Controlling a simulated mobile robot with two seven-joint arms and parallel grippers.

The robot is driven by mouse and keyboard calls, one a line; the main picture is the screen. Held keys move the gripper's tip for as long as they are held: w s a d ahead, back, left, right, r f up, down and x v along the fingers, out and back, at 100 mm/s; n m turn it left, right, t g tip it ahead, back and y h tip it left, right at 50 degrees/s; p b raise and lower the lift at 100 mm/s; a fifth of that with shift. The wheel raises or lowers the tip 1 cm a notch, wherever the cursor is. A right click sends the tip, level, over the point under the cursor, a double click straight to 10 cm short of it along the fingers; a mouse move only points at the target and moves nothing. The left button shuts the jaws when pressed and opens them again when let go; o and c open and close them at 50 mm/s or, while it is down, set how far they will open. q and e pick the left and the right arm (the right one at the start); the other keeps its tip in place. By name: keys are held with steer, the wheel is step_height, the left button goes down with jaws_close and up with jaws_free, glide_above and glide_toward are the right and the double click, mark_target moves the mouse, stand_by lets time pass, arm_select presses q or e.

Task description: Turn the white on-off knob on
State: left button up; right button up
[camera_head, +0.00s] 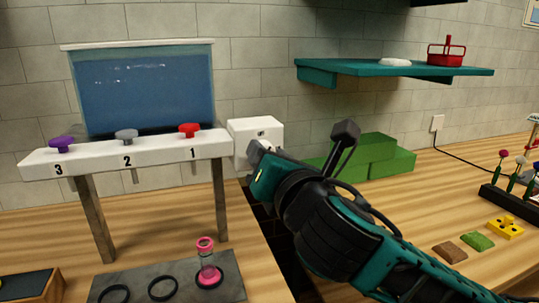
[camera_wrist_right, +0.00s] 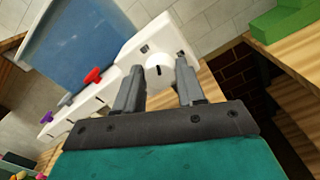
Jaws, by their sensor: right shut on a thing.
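The white on-off knob (camera_wrist_right: 158,74) is round with a short dark mark on its face. It sits between the two fingers of my right gripper (camera_wrist_right: 158,88) in the right wrist view, and the gripper is shut on it. In the head view, my right gripper (camera_head: 256,152) reaches the front of the white box (camera_head: 246,127), and the knob is hidden behind the gripper. The box is at the right end of the white bar (camera_head: 105,156). My left gripper is not in view.
The bar carries purple (camera_head: 62,143), grey (camera_head: 126,135) and red (camera_head: 189,129) knobs, with a blue water tank (camera_head: 145,90) above. Green blocks (camera_head: 375,158) and a teal shelf (camera_head: 400,68) are to the right.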

steer(key=m, duration=1.2)
steer(key=shift+d+f+m, duration=0.15)
steer(key=shift+m, duration=0.25)
stand_by(0.3)
steer(key=o, duration=1)
